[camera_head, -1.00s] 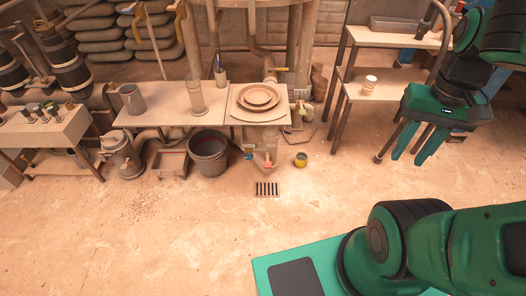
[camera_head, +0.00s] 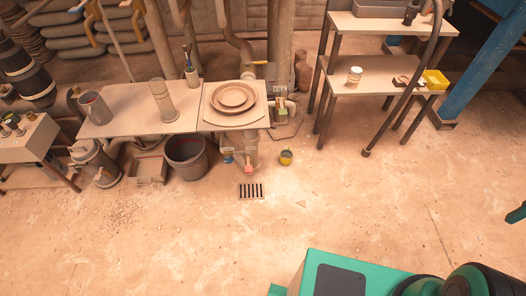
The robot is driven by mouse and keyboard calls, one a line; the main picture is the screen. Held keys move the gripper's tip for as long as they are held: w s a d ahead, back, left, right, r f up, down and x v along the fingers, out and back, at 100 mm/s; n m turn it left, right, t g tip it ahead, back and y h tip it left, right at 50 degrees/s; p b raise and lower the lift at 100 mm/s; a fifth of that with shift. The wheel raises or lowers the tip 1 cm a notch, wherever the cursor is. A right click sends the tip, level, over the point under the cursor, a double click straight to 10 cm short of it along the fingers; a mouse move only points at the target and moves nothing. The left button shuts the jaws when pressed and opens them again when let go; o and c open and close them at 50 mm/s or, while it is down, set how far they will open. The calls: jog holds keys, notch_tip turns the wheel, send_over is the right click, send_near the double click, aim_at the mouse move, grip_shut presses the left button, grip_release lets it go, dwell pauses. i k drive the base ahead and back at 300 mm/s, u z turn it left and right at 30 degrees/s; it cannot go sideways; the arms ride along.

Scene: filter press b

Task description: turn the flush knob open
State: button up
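I cannot tell for sure which part is the flush knob. Small knobs stand on the control bench (camera_head: 30,140) at the left edge, partly cut off by the frame. Under the middle table are a blue handle (camera_head: 228,155) and a red handle (camera_head: 248,168) on pipework. Of my gripper, only what looks like a green fingertip (camera_head: 516,214) shows at the right edge, far from all of these. The rest of it is out of frame.
A table (camera_head: 125,105) holds a jug, a cylinder and stacked plates. Below are a grey bucket (camera_head: 186,155) and a small yellow pot (camera_head: 286,157). A shelf rack (camera_head: 385,75) and blue post (camera_head: 485,70) stand at right. The floor around the drain grate (camera_head: 251,190) is clear.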

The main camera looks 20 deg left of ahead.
aim_at(228, 159)
jog(key=z, duration=0.3)
jog(key=k, duration=1.3)
jog(key=u, duration=1.55)
jog(key=i, duration=1.35)
jog(key=z, duration=0.05)
